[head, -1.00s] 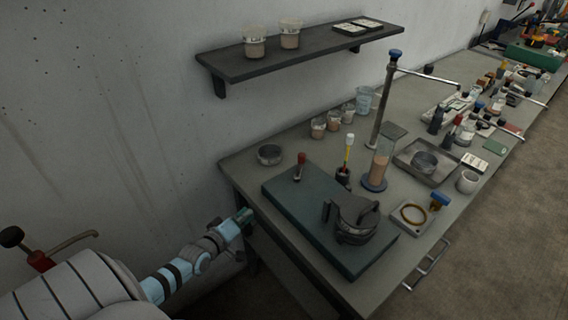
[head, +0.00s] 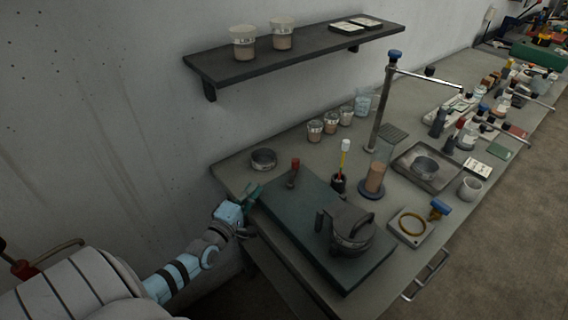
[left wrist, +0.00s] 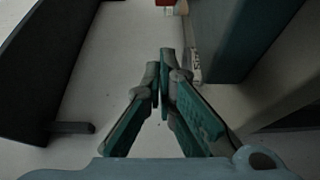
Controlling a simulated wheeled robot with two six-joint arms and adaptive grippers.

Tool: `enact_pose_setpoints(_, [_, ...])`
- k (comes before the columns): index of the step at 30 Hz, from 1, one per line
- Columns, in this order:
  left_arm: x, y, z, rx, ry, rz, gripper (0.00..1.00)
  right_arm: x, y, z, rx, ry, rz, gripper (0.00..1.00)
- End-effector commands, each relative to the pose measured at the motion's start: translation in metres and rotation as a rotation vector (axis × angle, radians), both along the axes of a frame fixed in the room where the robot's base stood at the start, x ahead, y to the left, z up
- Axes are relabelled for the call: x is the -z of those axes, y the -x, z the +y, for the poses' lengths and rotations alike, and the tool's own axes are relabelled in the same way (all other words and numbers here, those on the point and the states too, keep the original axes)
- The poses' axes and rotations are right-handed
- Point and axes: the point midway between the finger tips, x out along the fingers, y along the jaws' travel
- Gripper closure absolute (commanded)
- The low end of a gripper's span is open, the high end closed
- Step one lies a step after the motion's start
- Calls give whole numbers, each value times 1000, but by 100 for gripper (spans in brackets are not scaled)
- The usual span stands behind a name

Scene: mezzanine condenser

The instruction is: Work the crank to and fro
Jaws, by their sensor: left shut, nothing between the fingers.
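A green base plate (head: 315,232) lies on the near end of the bench. At its far left corner stands a short upright with a red knob (head: 295,163), which looks like the crank. A round dark grey device with a curved handle (head: 351,230) sits on the right part of the plate. My left gripper (head: 254,191) is at the plate's left edge, short of the red knob and apart from it. In the left wrist view its fingertips (left wrist: 165,52) are together and empty, with a red piece (left wrist: 165,3) ahead at the top edge. My right gripper is not in view.
A metal dish (head: 264,159) stands behind the gripper near the bench's left corner. A shelf (head: 290,57) hangs above.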

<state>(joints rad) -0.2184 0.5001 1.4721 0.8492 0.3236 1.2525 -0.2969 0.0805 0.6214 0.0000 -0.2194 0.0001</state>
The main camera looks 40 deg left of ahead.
Motion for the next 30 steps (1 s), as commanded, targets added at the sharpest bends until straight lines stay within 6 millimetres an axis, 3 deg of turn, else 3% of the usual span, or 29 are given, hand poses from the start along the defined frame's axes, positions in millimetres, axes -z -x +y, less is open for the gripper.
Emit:
enact_pose_setpoints(8, [4, -48, 5, 4, 0, -2, 100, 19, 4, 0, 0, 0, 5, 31])
enact_pose_setpoints(15, [7, -99, 14, 2, 0, -2, 100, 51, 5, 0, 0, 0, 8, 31])
enact_pose_setpoints(18, [3, -112, 2, 2, 2, 0, 100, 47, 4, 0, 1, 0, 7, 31])
enact_pose_setpoints(24, [2, -127, -8, 1, -1, 2, 100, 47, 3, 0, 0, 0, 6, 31])
enact_pose_setpoints(30, [1, -128, -10, 1, -2, 2, 100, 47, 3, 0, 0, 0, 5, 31])
